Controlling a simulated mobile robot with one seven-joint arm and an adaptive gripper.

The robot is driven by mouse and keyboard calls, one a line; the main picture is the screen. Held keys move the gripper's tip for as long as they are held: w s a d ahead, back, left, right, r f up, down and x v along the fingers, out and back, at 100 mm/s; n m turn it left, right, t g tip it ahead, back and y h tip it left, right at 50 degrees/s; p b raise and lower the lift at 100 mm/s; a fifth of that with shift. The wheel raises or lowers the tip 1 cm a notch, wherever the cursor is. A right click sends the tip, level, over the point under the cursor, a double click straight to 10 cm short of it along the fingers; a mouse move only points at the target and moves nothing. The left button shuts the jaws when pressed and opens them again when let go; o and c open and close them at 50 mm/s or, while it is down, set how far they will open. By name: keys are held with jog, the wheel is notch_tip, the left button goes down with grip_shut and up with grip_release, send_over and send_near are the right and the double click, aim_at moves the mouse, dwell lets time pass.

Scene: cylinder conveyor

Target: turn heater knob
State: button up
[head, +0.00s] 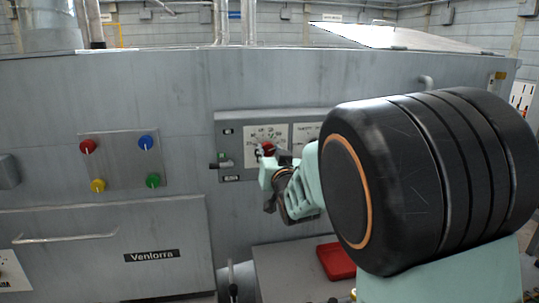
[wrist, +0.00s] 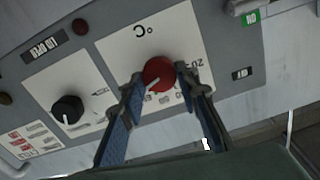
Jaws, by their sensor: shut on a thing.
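The heater knob is a red round knob with a white pointer line (wrist: 158,72), set on a white °C dial plate (wrist: 121,47) in the grey control panel. In the wrist view the panel appears upside down, and the pointer aims to the lower left. My gripper (wrist: 160,77) has one blue-backed finger on each side of the knob, shut on it. In the head view the red knob (head: 267,147) shows just above my gripper (head: 272,163), and my arm hides the right part of the panel.
A black knob (wrist: 68,109) sits on a neighbouring dial plate. A switch lever (wrist: 243,6) with a green ON label (wrist: 251,18) is near the panel's edge. In the head view, red (head: 87,146), blue (head: 146,142), yellow (head: 98,185) and green (head: 153,180) buttons are to the left. A red tray (head: 336,262) lies below.

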jog(key=n+b, duration=0.4)
jog(key=b, duration=0.1)
jog(key=shift+f, duration=0.25)
jog(key=shift+r+n+b, duration=0.2)
jog(key=shift+n+b, duration=1.55)
jog(key=shift+n, duration=0.35)
jog(key=o, duration=1.2)
jog(key=shift+a, duration=0.1)
jog(key=shift+c, duration=0.2)
jog(key=shift+r, duration=0.1)
notch_tip(320, 180, up, 10)
jog(key=shift+f, duration=0.1)
